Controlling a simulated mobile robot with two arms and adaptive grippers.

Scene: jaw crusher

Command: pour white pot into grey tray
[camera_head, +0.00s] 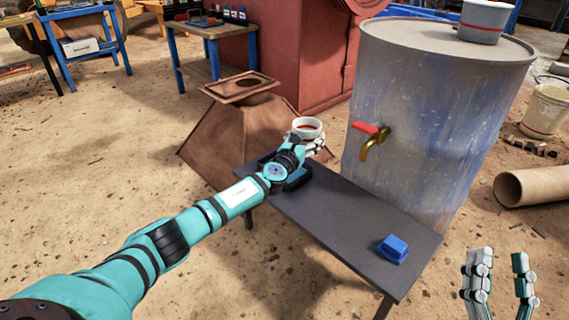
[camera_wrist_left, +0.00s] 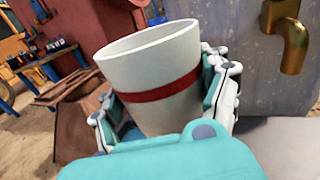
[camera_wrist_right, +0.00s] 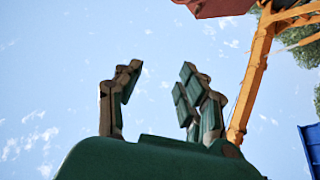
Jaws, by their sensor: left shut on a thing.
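The white pot (camera_head: 308,124), with a red band in the left wrist view (camera_wrist_left: 155,85), is held between the fingers of my left gripper (camera_head: 306,142). It looks roughly upright, above the far end of the dark bench. The fingers press on both sides of the pot in the left wrist view (camera_wrist_left: 168,100). A dark, tray-like thing (camera_head: 298,180) lies on the bench, largely hidden by my left wrist; I cannot tell whether it is the grey tray. My right gripper (camera_head: 500,285) is open and empty at the lower right; its fingers also stand apart in the right wrist view (camera_wrist_right: 158,98).
The dark bench (camera_head: 350,225) carries a blue block (camera_head: 393,248) at its near end. A large drum (camera_head: 425,110) with a brass tap (camera_head: 374,142) stands behind it. A rusty hopper (camera_head: 225,135) is beyond the bench's left end. The bench's middle is clear.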

